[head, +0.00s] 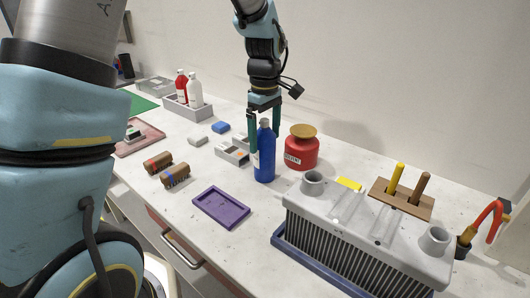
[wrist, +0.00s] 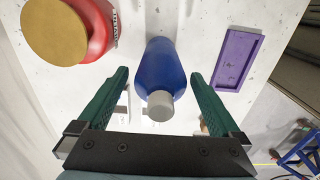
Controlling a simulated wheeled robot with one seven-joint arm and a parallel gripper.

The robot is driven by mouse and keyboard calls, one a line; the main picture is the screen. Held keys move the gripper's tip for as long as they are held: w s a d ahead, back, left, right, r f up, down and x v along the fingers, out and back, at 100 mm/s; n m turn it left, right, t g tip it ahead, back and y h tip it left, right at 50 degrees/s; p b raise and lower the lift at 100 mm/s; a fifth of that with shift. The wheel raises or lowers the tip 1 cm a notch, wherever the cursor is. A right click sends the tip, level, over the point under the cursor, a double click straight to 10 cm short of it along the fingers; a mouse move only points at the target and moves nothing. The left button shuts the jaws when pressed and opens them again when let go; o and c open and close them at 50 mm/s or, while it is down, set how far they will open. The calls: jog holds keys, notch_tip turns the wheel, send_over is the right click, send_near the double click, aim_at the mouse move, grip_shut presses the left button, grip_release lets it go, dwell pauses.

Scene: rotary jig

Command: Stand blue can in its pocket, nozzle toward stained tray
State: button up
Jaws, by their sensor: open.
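The blue can (head: 264,160) stands upright on the white worktop. Its grey cap shows in the wrist view (wrist: 160,105); I cannot make out which way a nozzle faces. My gripper (head: 264,140) is open, with one green finger on each side of the can; the wrist view shows gaps between the can and both fingers. A grey rack (head: 205,113) at the back left holds a red bottle (head: 181,86) and a white bottle (head: 195,90); whether it has an empty pocket is unclear. A pinkish tray (head: 148,142) lies at the left with a small dark-and-light object.
A red solvent jar (head: 302,152) stands close right of the can. A grey block holder (head: 230,155) is just left. A large grey finned unit (head: 365,240) fills the front right.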

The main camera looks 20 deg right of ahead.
jog(key=shift+f, duration=1.45)
jog(key=shift+c, duration=0.2)
grip_shut()
